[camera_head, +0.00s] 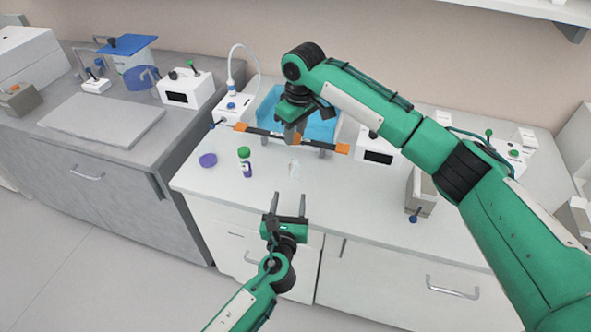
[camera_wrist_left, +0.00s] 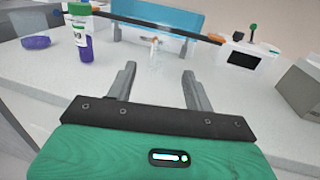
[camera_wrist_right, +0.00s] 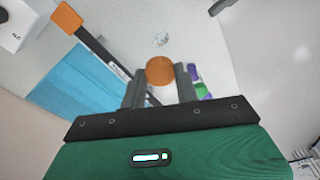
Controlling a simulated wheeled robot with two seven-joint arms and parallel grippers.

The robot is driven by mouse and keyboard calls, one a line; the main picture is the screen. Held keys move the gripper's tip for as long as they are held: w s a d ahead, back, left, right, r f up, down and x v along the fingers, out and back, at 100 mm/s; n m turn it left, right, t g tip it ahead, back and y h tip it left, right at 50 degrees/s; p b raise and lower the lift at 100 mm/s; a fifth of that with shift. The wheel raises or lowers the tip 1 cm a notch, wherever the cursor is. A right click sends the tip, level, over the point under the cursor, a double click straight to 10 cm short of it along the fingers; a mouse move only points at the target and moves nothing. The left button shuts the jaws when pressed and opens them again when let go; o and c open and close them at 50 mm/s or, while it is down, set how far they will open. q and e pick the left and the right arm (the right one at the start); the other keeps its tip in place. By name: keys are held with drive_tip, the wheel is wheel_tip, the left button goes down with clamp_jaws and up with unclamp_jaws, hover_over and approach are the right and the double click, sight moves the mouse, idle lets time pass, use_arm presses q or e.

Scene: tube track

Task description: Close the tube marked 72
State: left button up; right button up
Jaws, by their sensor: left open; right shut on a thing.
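My right gripper (camera_head: 294,140) is shut on a small orange-and-white piece, apparently a cap. In the right wrist view, its round orange face (camera_wrist_right: 160,70) shows between the fingers. A small clear object (camera_head: 294,170), apparently a tube, stands on the counter below and in front of it. It also shows in the left wrist view (camera_wrist_left: 155,58); I cannot read a mark on it. A green-capped tube (camera_head: 244,161) with a white label and purple lower part stands upright to its left. My left gripper (camera_head: 289,202) is open and empty at the counter's front, fingers toward the clear object.
A black bar with orange ends (camera_head: 262,132) stands behind, before a blue tray (camera_head: 319,128). A purple round piece (camera_head: 208,160) lies left. White devices (camera_head: 233,108) and a grey box (camera_head: 421,190) flank the area. The front counter is mostly clear.

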sight(294, 173)
use_arm(q)
drive_tip(key=w, duration=0.4)
drive_tip(key=w+d, duration=0.1)
drive_tip(key=w, duration=0.6)
drive_tip(key=shift+w+d+r, duration=0.15)
drive_tip(key=shift+w+d, duration=0.05)
drive_tip(key=shift+w, duration=0.15)
drive_tip(key=shift+c, duration=0.2)
clamp_jaws()
